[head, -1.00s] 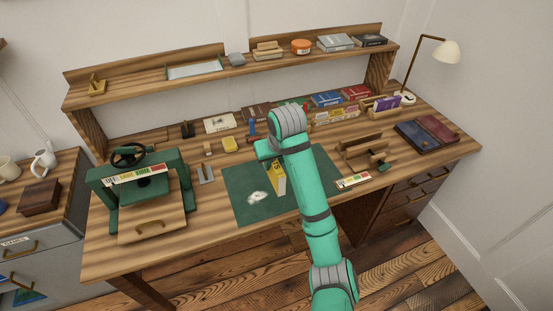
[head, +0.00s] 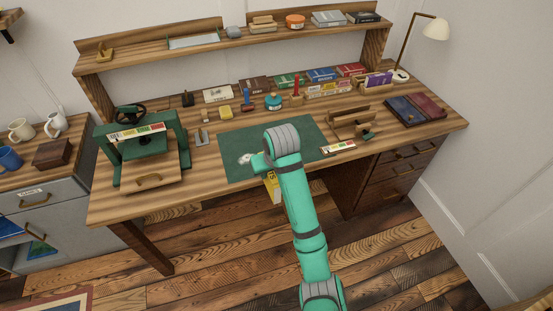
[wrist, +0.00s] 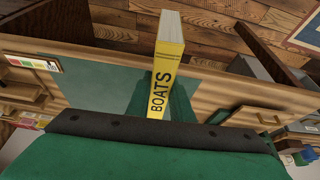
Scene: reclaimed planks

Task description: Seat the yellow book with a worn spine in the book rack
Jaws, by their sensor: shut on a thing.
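The yellow book (head: 273,187) hangs below my gripper (head: 266,168) near the desk's front edge, partly hidden by my arm. In the wrist view the yellow book (wrist: 165,75) shows its spine, lettered "BOATS", and pale page edges. My gripper is shut on the book; its fingertips are hardly visible. A wooden rack-like stand (head: 350,122) with upright boards stands on the right of the desk, apart from the book. It looks like the book rack, and I see no book in it.
A green mat (head: 235,140) covers the desk's middle, with a pale patch on it. A green press (head: 140,145) stands at left. Dark blue and red books (head: 415,108) lie at right. A colored label strip (head: 338,147) lies before the stand. Small tools and books line the back.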

